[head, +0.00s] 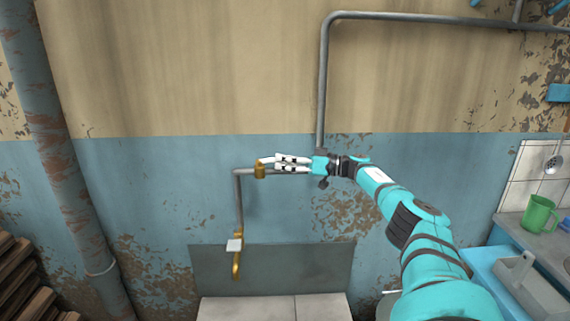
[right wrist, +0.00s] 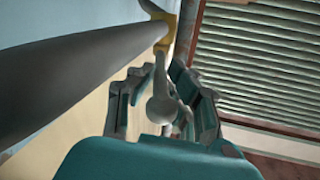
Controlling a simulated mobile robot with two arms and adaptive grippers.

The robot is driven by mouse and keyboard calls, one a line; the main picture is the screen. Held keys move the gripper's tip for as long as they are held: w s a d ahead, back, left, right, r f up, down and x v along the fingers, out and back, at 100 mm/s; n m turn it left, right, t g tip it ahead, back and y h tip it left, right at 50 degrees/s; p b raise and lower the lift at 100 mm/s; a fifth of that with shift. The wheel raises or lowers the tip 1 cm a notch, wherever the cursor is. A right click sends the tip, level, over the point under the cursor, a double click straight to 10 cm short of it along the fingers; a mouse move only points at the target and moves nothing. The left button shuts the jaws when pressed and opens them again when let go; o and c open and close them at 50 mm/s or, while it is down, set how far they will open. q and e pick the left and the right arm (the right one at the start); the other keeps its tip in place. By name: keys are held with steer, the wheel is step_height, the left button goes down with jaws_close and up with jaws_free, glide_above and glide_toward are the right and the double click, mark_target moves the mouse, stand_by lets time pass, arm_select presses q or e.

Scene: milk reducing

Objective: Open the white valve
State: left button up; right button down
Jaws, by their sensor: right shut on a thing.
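The white valve has a brass body (head: 260,171) on the grey pipe, at the pipe's upper bend. Its white lever (head: 266,160) runs to the right from the brass body, in between my fingers. My right gripper (head: 288,163) reaches it from the right and is shut on the lever. In the right wrist view the pale lever (right wrist: 164,103) lies between the two fingers, with part of the brass body (right wrist: 167,32) beyond it. The fingers hide part of the lever in the head view. My left gripper is not in view.
The grey pipe (head: 239,205) drops to a brass tap (head: 236,266) with a white piece (head: 234,244) above a pale ledge (head: 275,308). A taller pipe (head: 323,90) runs up the wall close to my wrist. A green mug (head: 537,214) stands at right.

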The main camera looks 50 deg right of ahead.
steer(key=c, duration=1.5)
jaws_free()
steer(key=shift+o, duration=0.9)
steer(key=shift+w, duration=0.15)
steer(key=v, duration=1.2)
steer(key=shift+s, duration=0.2)
steer(key=shift+r, duration=0.1)
